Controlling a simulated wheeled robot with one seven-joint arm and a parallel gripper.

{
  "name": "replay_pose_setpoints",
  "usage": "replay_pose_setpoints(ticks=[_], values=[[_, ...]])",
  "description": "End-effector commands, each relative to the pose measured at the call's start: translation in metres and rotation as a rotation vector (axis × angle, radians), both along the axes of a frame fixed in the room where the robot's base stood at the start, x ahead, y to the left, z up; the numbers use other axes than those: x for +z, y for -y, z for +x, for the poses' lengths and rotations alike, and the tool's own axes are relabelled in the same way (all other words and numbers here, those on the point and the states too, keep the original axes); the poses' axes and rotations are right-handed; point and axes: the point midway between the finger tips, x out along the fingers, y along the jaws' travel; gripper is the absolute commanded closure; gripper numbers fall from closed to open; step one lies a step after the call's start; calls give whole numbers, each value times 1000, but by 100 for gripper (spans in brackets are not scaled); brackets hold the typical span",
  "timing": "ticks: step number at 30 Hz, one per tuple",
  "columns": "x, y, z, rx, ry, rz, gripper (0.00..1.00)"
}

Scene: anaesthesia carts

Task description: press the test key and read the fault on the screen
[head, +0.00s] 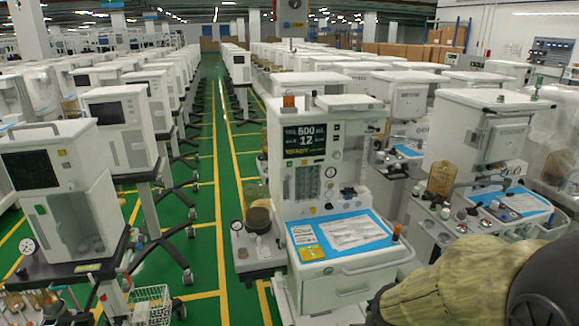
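The nearest anaesthesia cart (345,275) stands upright just right of the middle, its front facing me. Its dark screen (304,140) is lit, with large pale digits that look like 600 mL above 12. Smaller yellow-green lettering beside the 12 is too small to read, so I cannot tell whether it names a fault. Below the screen is a panel of clear flow tubes (303,182) with small round knobs (330,172) to its right. I cannot tell which control is the test key. My gripper is not in view.
The cart's work surface carries a blue mat (372,220) with papers and a yellow card (305,234). Similar carts (485,150) stand close on the right; monitor carts (120,120) line the left. A green aisle (212,170) with yellow lines runs between. A patterned yellowish shape fills the lower right.

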Motion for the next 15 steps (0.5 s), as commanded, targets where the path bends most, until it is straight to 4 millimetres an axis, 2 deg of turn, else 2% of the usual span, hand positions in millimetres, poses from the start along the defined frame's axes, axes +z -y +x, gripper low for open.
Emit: replay_pose_setpoints(ticks=[1, 8, 15], values=[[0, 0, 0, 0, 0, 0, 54], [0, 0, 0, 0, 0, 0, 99], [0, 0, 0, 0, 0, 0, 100]])
